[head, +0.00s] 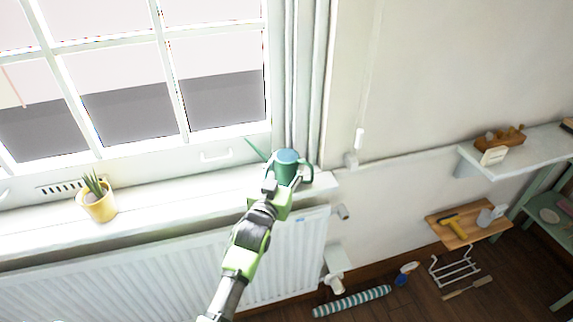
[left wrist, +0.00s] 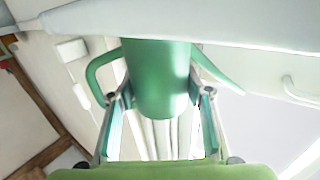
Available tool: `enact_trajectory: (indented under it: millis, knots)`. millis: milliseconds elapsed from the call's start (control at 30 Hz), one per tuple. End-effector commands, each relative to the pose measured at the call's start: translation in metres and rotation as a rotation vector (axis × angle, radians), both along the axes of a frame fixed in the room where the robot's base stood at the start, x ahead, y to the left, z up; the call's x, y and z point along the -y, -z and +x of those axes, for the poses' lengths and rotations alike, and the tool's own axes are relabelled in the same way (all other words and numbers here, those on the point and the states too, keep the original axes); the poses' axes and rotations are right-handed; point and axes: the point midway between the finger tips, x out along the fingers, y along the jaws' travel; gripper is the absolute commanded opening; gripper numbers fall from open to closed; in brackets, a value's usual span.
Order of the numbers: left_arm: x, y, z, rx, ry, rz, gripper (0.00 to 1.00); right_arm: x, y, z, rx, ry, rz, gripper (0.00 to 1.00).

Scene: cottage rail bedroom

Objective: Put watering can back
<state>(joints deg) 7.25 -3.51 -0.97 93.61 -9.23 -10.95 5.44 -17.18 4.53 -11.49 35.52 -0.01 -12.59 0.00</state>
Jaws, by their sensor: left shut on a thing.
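The watering can (head: 287,157) is small and teal-green, with a thin spout to the left and a handle to the right in the head view. It is at the right end of the white windowsill (head: 150,214). My left gripper (head: 283,184) is shut on its body. In the left wrist view the can (left wrist: 158,75) stands between the two fingers (left wrist: 160,112), with its handle on the left and spout on the right. I cannot tell whether its base touches the sill. My right gripper is not in view.
A yellow pot with a plant (head: 99,204) stands on the sill at left. A radiator (head: 180,275) is below. Grey curtains (head: 303,80) hang behind the can. At right are a wall shelf (head: 530,150) and a wooden board with tools (head: 468,232). A striped roll (head: 352,301) lies on the floor.

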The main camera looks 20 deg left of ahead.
Motion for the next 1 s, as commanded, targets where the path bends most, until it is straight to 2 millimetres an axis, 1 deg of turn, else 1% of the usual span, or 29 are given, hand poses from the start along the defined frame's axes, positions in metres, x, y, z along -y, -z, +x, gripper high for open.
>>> enact_trajectory:
  millis: [67, 100, 133, 367, 467, 567, 667, 900, 1000]
  knots:
    - [0.000, 0.001, 0.000, 0.004, 0.000, 0.000, 0.13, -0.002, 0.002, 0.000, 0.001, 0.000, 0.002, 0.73]
    - [0.000, 0.002, 0.000, 0.000, 0.000, 0.000, 0.56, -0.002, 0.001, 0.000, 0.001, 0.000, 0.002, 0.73]
    - [0.000, 0.002, 0.000, -0.001, 0.000, 0.000, 0.63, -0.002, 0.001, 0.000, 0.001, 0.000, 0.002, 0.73]
    - [0.000, 0.002, 0.000, -0.001, 0.000, 0.000, 0.63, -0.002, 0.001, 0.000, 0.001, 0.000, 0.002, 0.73]
    - [0.000, -0.002, 0.000, 0.000, 0.000, 0.000, 0.63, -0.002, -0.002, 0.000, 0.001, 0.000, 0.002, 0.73]
    - [0.000, 0.001, -0.010, -0.001, 0.000, 0.000, 0.63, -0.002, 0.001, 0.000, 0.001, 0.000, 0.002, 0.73]
    - [0.000, 0.001, -0.026, -0.002, 0.000, 0.000, 0.63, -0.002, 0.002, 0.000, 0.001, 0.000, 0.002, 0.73]
    - [0.000, 0.002, -0.076, -0.002, -0.001, 0.000, 0.63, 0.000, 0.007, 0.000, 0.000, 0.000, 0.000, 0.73]
    - [0.000, 0.001, -0.094, -0.002, -0.001, -0.001, 0.63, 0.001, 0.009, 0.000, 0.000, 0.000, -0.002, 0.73]
